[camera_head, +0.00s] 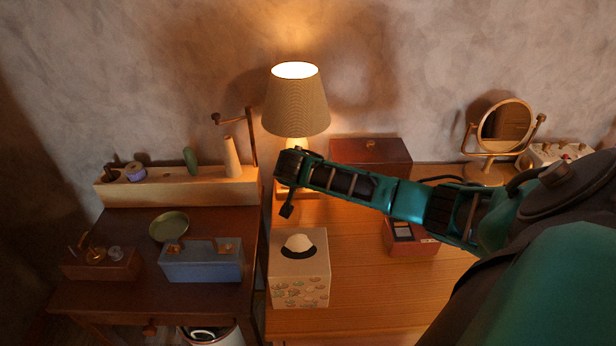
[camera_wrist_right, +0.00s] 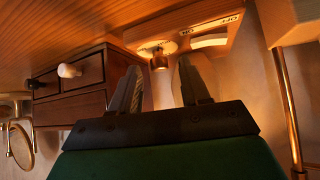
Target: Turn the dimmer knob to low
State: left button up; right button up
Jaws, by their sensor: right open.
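The lamp (camera_head: 295,105) stands lit at the back of the wooden desk, with its base partly hidden behind my right arm in the head view. In the right wrist view, the picture is turned over. My left gripper is not in view.
A tissue box (camera_head: 299,270) stands at the front left of the desk. A reddish wooden box (camera_head: 372,151) is behind my arm, and a smaller box (camera_head: 412,240) is below it. A round mirror (camera_head: 505,125) stands at the right.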

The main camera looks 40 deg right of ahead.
jog(key=shift+c, duration=0.4)
grip_shut()
jog(key=shift+d, duration=0.1)
jog(key=n, duration=0.1)
jog(key=n+t+y, duration=0.2)
jog(key=shift+s+d+f+n, duration=0.1)
jog(key=shift+s+d+n, duration=0.15)
jog(key=shift+n, duration=0.15)
jog(key=shift+d+n+t+y, duration=0.15)
jog(key=shift+n+t+y, duration=0.55)
jog(key=shift+n+y, duration=0.85)
jog(key=shift+n, duration=0.45)
